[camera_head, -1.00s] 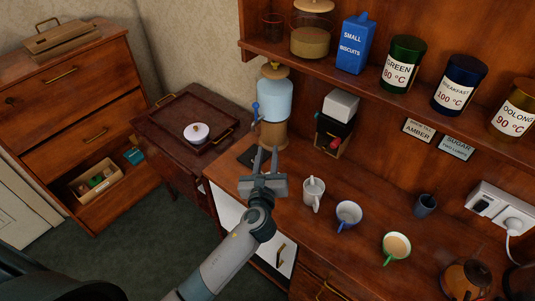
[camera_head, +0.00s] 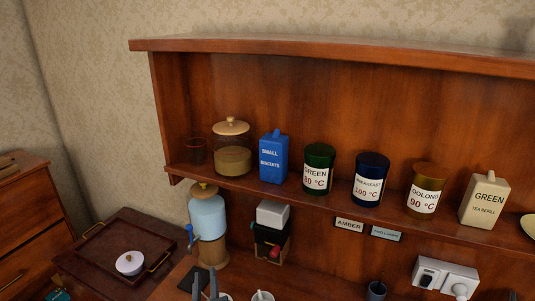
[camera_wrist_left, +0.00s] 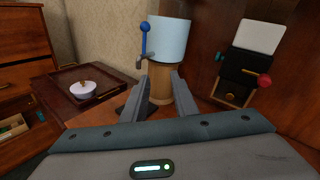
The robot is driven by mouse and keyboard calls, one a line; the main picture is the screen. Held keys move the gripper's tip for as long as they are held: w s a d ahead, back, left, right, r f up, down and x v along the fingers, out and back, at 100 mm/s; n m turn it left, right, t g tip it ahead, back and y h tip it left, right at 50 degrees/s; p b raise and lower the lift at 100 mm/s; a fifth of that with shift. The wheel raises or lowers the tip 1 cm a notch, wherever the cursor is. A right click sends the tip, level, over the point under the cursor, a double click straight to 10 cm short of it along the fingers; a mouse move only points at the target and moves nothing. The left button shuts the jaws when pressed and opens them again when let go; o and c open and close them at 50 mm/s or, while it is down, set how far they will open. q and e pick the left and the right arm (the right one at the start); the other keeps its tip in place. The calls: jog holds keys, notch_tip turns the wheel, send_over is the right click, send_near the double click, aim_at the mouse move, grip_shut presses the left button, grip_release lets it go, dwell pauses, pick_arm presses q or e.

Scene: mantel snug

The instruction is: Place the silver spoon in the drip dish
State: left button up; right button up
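My left gripper (camera_head: 205,286) shows only its fingertips at the bottom edge of the head view. In the left wrist view its two fingers (camera_wrist_left: 164,96) stand apart with nothing between them, pointing at the base of the water dispenser (camera_wrist_left: 169,45). A dark flat square (camera_head: 196,279), possibly the drip dish, lies below the dispenser's tap, partly behind the fingers. I cannot make out the silver spoon for certain; a white mug (camera_head: 262,296), cut off at the bottom edge, has something thin and pale at its mouth. My right gripper is not in view.
A blue-tapped dispenser (camera_head: 208,218) and a black box with a red knob (camera_head: 270,240) stand on the counter. A shelf (camera_head: 330,213) with canisters and jars overhangs it. A tray (camera_head: 90,250) with a white lidded bowl (camera_head: 129,263) is at left. A dark cup (camera_head: 376,290) stands at right.

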pick_arm(q)
jog(key=s+a+f+n+g, duration=0.3)
jog(key=s+f+n, duration=0.2)
jog(key=s+n, duration=0.3)
jog(key=s+a+f+n+g, duration=0.3)
jog(key=s+f+n+g, duration=0.1)
jog(key=s+n, duration=0.35)
jog(key=s+d+f+n+g+h, duration=0.25)
jog(key=s+n, duration=0.35)
jog(key=s, duration=0.5)
jog(key=s+d+f+n+g+h, duration=0.15)
jog(key=s+n+g, duration=0.25)
jog(key=s+n, duration=0.5)
notch_tip(320, 180, down, 34)
jog(key=s+m+b, duration=0.3)
jog(key=b, duration=0.5)
jog(key=s+a+f+g+b, duration=0.1)
jog(key=s+f+b, duration=0.2)
jog(key=s+f, duration=0.6)
jog(key=s+a+f+g+b, duration=0.1)
jog(key=s+a+f+b, duration=0.1)
jog(key=s+f, duration=0.7)
notch_tip(320, 180, down, 7)
jog(key=shift+r+b, duration=0.1)
jog(key=shift+b, duration=0.6)
